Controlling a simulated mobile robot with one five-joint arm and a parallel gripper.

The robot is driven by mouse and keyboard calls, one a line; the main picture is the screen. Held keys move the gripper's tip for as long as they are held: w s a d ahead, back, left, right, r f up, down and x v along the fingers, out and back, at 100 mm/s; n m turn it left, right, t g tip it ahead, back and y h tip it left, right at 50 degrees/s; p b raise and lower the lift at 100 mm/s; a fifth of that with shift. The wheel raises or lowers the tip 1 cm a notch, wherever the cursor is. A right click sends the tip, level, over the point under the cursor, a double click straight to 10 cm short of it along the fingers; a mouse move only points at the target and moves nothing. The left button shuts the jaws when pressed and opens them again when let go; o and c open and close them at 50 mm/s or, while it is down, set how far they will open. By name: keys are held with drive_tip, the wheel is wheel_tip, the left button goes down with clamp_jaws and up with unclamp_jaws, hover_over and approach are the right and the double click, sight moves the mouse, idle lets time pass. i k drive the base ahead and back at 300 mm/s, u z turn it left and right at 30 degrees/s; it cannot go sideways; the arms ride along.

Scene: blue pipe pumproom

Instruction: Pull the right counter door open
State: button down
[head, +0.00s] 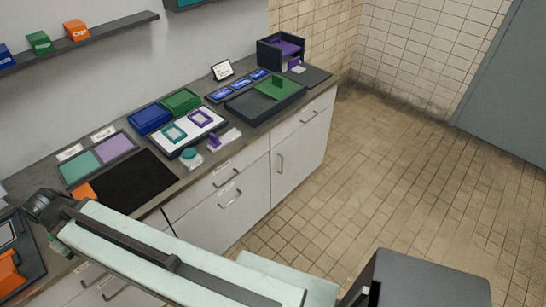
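The right counter door (300,162) is a pale grey-white panel at the right end of the counter front, in the head view. Its short upright handle (280,163) sits near its left edge. The door looks shut, flush with the front. My pale arm crosses the bottom left, with a dark joint at its far end over the counter's left part, well away from the door. No gripper fingers can be made out. Nothing touches the door or its handle.
A drawer (305,122) lies above the door, and more drawer fronts (225,205) to its left. The countertop holds a black mat (125,182), blue and green boxes, trays and a dark organizer (283,50). The tiled floor (400,170) before the door is clear. A grey panel (510,90) stands far right.

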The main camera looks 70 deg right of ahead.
sight(292, 159)
drive_tip(key=z, duration=2.55)
